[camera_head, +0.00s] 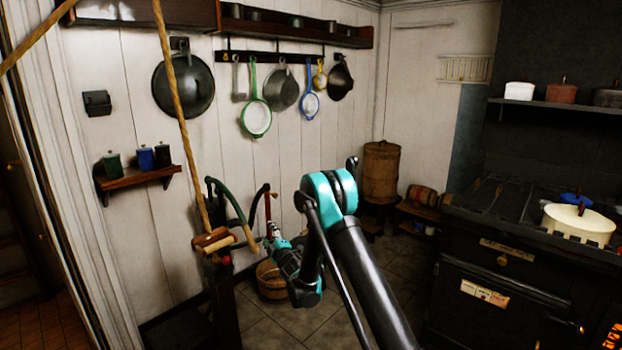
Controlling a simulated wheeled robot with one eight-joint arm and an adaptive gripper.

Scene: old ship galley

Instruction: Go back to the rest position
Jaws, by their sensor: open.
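My arm rises from the lower right to a teal and black elbow in the middle of the view. From there it folds down and to the left, to teal and dark wrist parts. My gripper (272,230) seems to be the small grey end above these wrist parts, beside the hand pump. It is open, and I see nothing held in it. Its fingers are small and hard to make out against the things behind.
A dark hand pump (225,245) with a wooden handle stands left of my wrist. A wooden bucket (270,283) is on the floor behind it. The black stove (497,300) fills the right, with a cream pot (578,224) on top. Tiled floor shows between.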

